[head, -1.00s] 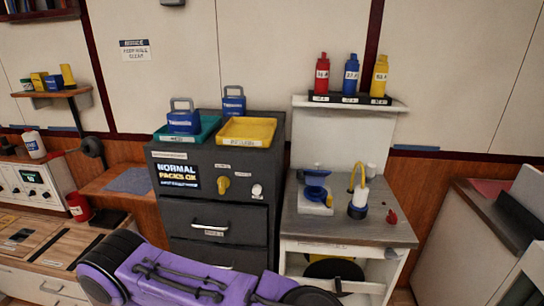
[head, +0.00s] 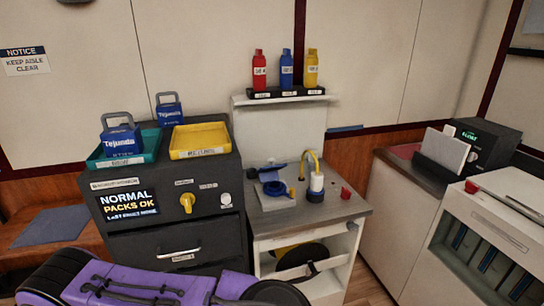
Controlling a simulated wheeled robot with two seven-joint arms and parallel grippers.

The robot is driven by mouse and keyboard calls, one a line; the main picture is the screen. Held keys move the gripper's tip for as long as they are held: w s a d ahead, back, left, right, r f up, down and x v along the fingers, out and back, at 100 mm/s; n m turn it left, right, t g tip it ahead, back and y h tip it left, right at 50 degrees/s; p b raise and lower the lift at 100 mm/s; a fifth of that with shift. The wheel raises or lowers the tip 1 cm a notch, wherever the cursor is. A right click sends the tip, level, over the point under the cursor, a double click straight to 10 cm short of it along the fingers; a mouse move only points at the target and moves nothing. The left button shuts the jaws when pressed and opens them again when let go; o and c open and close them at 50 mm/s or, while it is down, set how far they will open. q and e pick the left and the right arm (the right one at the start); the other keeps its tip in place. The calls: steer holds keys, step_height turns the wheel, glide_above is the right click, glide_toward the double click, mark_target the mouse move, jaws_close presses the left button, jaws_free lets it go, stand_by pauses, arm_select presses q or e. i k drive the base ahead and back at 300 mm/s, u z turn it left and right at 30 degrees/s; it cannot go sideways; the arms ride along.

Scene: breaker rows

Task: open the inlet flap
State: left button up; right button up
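No part in view is clearly marked as the inlet flap. On the small counter (head: 338,211), a blue round fitting (head: 274,188) sits on a pale block, with a flat blue piece (head: 272,168) just behind it; I cannot tell whether either is the flap. The dark cabinet (head: 215,226) to the left has a lit screen (head: 129,203) reading "NORMAL PACKS OK" and a yellow knob (head: 187,203). Neither gripper is in view.
Teal (head: 143,153) and yellow (head: 200,140) trays top the dark cabinet; blue packs stand in and beside the teal one. Red, blue and yellow bottles (head: 286,69) line a shelf. A white slotted unit (head: 490,250) stands at right. A purple, strapped body crosses the lower left.

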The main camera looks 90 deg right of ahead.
mark_target(266, 175)
steer(key=z, duration=2.5)
